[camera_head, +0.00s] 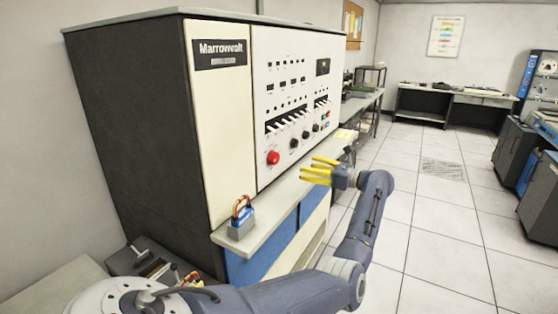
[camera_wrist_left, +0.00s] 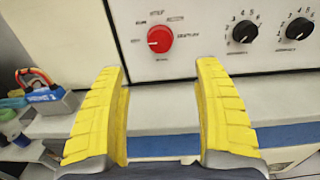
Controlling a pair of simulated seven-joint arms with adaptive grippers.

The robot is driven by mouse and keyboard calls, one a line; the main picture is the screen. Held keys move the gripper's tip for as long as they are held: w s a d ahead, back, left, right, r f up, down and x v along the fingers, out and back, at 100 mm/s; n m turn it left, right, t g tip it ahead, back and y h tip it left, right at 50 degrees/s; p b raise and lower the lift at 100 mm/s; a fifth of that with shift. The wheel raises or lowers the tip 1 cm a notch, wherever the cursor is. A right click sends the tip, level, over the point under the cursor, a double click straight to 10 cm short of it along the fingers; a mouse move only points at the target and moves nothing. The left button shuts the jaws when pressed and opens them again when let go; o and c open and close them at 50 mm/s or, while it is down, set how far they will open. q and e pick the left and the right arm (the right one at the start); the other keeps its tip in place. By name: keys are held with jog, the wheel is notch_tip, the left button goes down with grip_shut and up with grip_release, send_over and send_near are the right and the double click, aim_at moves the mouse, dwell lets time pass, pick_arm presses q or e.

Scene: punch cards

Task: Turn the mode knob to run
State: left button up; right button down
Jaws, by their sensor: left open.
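The mode knob is the red round knob (camera_head: 273,157) low on the cream front panel of the cabinet (camera_head: 290,75). In the left wrist view the red knob (camera_wrist_left: 160,39) has small labels around it, and a short pale mark shows on its left side. The labels are too blurred to read surely. My left gripper (camera_head: 316,170), with yellow ribbed fingers, is in front of the panel, to the right of the knob in the head view. In the wrist view its open fingers (camera_wrist_left: 160,68) are apart, with the knob beyond the gap, untouched. My right gripper is not in view.
Two black knobs (camera_wrist_left: 245,32) with numbered dials sit right of the red knob. White switches (camera_head: 290,122) are above. A shelf (camera_head: 265,212) juts out below the panel and bears a blue-grey box (camera_head: 241,222) with red wires at its left end. The tiled floor at right is clear.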

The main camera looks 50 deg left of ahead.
aim_at(277, 159)
pick_arm(q)
jog(key=x, duration=1.3)
jog(key=shift+s+a, duration=0.15)
jog(key=shift+a, duration=0.15)
jog(key=c, duration=1.4)
jog(key=shift+o, duration=0.2)
jog(key=shift+m, duration=0.3)
jog(key=m, duration=0.4)
jog(key=shift+m, duration=2.1)
